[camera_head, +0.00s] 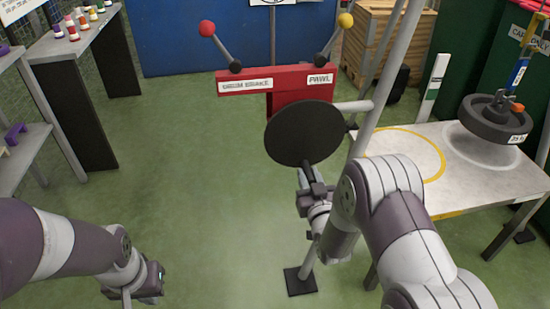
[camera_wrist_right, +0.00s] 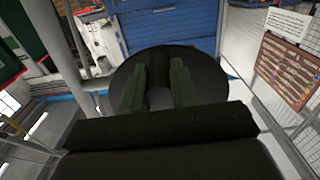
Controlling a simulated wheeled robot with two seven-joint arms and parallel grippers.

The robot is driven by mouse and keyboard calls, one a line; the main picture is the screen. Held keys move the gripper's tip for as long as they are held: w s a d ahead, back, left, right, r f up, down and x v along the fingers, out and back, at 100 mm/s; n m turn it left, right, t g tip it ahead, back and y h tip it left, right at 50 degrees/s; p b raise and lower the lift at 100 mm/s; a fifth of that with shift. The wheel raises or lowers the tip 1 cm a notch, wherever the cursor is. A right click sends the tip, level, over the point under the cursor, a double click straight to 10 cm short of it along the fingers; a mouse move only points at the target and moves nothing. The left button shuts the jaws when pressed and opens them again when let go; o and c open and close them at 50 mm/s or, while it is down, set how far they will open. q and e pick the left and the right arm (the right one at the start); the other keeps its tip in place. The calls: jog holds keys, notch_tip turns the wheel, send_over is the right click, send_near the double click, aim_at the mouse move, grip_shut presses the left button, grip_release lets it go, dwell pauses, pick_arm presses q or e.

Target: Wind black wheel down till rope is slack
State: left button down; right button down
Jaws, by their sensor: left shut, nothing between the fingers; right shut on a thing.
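The black wheel (camera_head: 303,128) is a dark round disc on the post in the middle of the head view. It also shows in the right wrist view (camera_wrist_right: 210,82). My right gripper (camera_head: 309,172) reaches the wheel's lower edge. In the wrist view its fingers (camera_wrist_right: 157,85) are closed around a dark handle (camera_wrist_right: 158,98) at the wheel. My left gripper (camera_head: 150,282) is shut and empty at the lower left, away from the wheel. A dark round weight (camera_head: 490,122) with a blue hanger (camera_head: 519,73) is over the table at right, with shadow beneath. The rope's tension cannot be told.
A red panel (camera_head: 285,78) labelled drum brake and pawl has a red-knobbed lever (camera_head: 207,29) and a yellow-knobbed lever (camera_head: 345,20). The white table (camera_head: 400,150) has a yellow ring. Shelves (camera_head: 65,45) stand at left. The green floor (camera_head: 200,170) between is clear.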

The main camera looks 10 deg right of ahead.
jog(key=shift+d+f+n, duration=0.1)
jog(key=shift+d+n, duration=0.6)
jog(key=shift+d+r+n, duration=0.2)
jog(key=shift+d+n, duration=0.25)
jog(key=shift+n, duration=0.15)
jog(key=shift+d+r+n, duration=0.15)
jog(key=shift+d+n, duration=0.3)
jog(key=shift+n, duration=0.15)
jog(key=shift+d, duration=0.1)
jog(key=shift+d+r+n+p, duration=0.4)
jog(key=shift+d+n, duration=0.35)
jog(key=shift+n, duration=0.45)
jog(key=shift+r, duration=0.1)
jog(key=shift+d+r+n, duration=0.65)
jog(key=shift+d+n, duration=0.05)
jog(key=shift+n, duration=0.5)
